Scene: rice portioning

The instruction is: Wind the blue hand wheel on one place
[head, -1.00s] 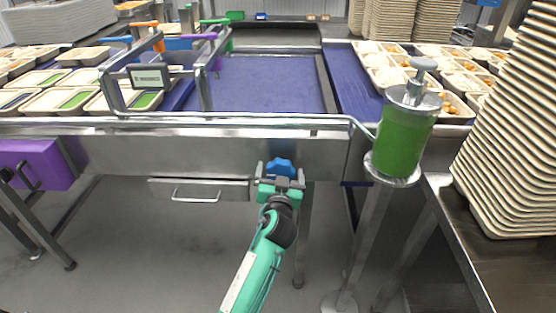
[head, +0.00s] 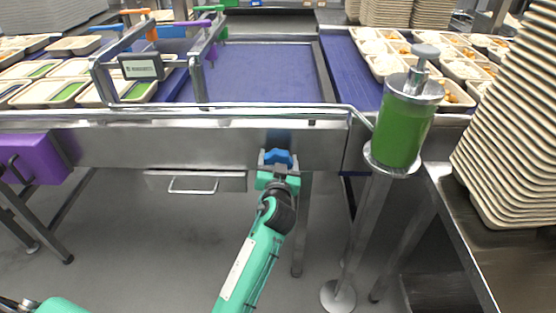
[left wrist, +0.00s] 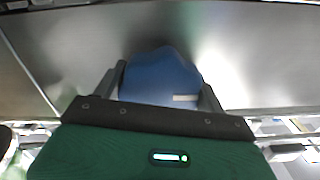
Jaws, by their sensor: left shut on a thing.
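The blue hand wheel (head: 279,156) sits on the front steel face of the conveyor table, right of the drawer. My left gripper (head: 277,165) is at the wheel, its jaws shut on it. In the left wrist view the blue wheel (left wrist: 160,77) fills the space between the two fingers (left wrist: 160,90), one on each side, close to the steel panel. The wheel's shaft and any marking of its places are hidden. My right gripper is in neither view.
A drawer with a handle (head: 193,186) is to the left. A green-filled dispenser (head: 402,130) stands to the right on a post. Tall stacks of trays (head: 510,130) stand at far right. A purple box (head: 35,158) hangs at left. Floor below is mostly clear.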

